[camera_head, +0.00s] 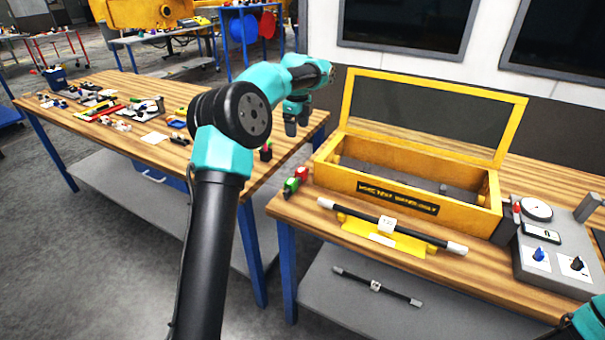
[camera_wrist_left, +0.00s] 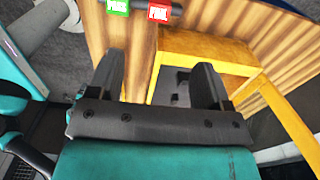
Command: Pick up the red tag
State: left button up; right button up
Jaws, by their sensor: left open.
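The red tag (camera_head: 302,174) is near the left edge of the right workbench, next to a green tag (camera_head: 291,185), at the box's left end. In the left wrist view, the red tag (camera_wrist_left: 158,11) with white lettering and the green tag (camera_wrist_left: 117,6) show at the top edge, partly cut off, by a dark bar. My left gripper (camera_head: 297,120) is above and behind the tags in the head view. Its fingers (camera_wrist_left: 157,65) are apart with nothing between them, and the red tag is beyond them. My right gripper is out of view.
An open yellow box (camera_head: 405,193), its lid raised, stands beside the tags. A dark rod (camera_head: 350,212) with white ends lies across a yellow stand in front. A grey control panel (camera_head: 560,262) is at right. Small parts cover the left table (camera_head: 95,140).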

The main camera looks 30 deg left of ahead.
pick_arm(q)
send_over(300, 169)
jog(key=f, duration=1.1)
jog(key=shift+s+a+f, duration=0.1)
jog(key=shift+a, duration=0.25)
jog(key=shift+d+f, duration=0.2)
jog(key=shift+f, duration=1.15)
jog(key=shift+d+f, duration=0.15)
jog(key=shift+f, duration=1.15)
jog(key=c, duration=0.8)
jog(key=shift+r, duration=0.15)
jog(key=shift+c, duration=0.2)
